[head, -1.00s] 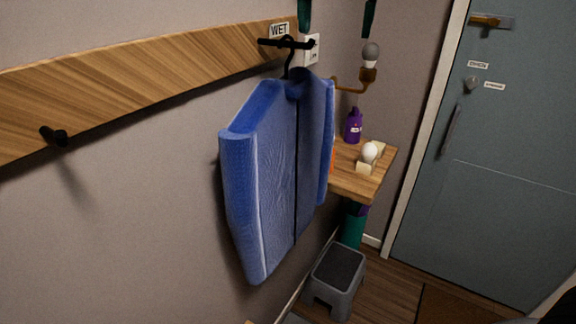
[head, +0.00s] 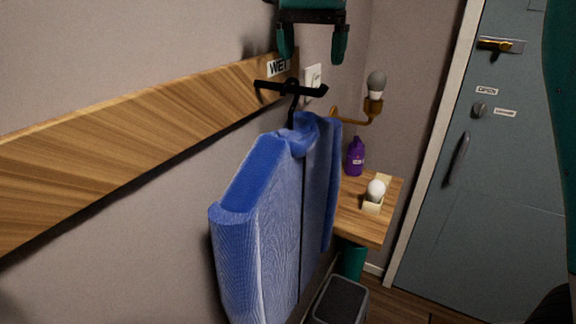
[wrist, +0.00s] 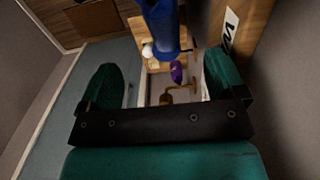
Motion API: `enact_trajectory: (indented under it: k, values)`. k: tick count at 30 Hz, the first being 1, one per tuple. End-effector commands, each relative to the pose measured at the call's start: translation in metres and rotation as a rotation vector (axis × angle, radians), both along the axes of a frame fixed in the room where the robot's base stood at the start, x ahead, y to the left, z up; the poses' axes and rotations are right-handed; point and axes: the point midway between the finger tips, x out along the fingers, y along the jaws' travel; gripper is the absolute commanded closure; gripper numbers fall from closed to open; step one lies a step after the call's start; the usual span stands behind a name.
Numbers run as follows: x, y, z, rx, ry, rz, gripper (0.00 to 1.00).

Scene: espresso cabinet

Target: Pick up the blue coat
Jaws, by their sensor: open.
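The blue coat (head: 265,225) hangs from a black hook (head: 290,90) on the wooden wall rail, beside the label "WET". Its lower end runs out of the head view. My gripper (head: 312,42) is open and empty, above the hook and the coat's collar, with its two green fingers pointing down. In the wrist view my gripper (wrist: 165,85) is open, and part of the blue coat (wrist: 160,25) shows at the top, beyond the fingertips. The coat is not between the fingers in the head view.
A wooden shelf (head: 362,222) holds a purple bottle (head: 355,158) and a white bulb (head: 376,190) in a holder. A brass lamp (head: 375,95) is on the wall behind. A grey-blue door (head: 480,200) is at the right.

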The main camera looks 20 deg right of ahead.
Motion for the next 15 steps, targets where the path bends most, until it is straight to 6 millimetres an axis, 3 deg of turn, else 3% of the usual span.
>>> enact_trajectory:
  k: [6, 15]
  values:
    - [-0.001, -0.001, -0.045, -0.001, 0.004, 0.000, 0.11]
    - [0.001, 0.000, -0.071, -0.001, 0.002, 0.002, 0.11]
